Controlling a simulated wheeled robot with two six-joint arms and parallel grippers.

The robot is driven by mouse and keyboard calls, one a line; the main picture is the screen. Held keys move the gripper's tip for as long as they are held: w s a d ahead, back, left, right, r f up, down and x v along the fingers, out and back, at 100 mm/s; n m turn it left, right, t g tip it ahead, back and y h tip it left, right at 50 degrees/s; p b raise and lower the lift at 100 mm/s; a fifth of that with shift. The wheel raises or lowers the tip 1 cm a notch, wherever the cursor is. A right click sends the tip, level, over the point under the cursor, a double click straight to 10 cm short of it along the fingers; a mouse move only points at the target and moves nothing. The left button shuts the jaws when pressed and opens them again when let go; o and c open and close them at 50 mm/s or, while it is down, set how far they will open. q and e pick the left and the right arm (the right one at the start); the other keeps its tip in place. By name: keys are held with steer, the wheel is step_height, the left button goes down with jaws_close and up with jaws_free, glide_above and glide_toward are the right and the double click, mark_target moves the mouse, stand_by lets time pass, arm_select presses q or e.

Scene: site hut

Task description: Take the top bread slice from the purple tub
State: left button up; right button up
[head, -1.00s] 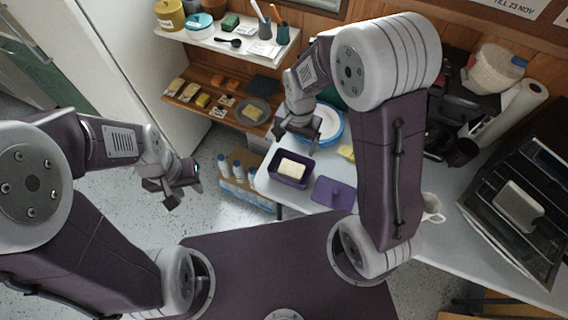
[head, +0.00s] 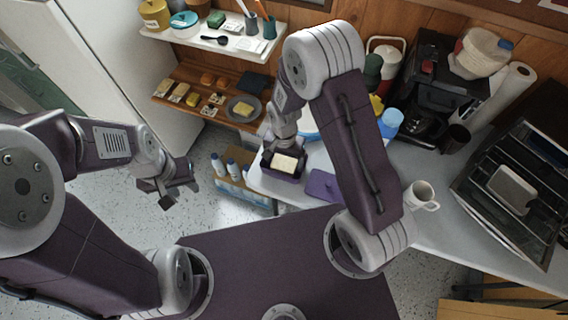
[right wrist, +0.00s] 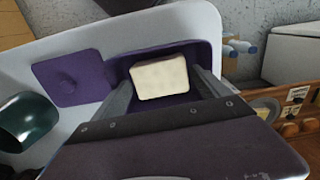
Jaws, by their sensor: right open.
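The purple tub (head: 284,176) stands near the left edge of the white table, with a pale bread slice (head: 284,162) in it. In the right wrist view, the tub (right wrist: 193,56) is partly hidden behind the fingers, and the slice (right wrist: 160,78) faces the camera. Slices beneath it cannot be made out. My right gripper (head: 285,150) is over the tub, open; in its wrist view one finger is on each side of the slice, and contact cannot be told. My left gripper (head: 178,194) is open and empty, left of the table above the floor.
A flat purple lid (head: 322,185) lies beside the tub. A white mug (head: 421,196), coffee machine (head: 432,100) and dark rack (head: 512,190) are to the right. Shelves with food (head: 205,85) stand behind. A box of bottles (head: 240,180) is left of the table.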

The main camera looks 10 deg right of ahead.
steer(key=shift+f, duration=0.25)
steer(key=c, duration=1.1)
steer(key=shift+r, duration=0.1)
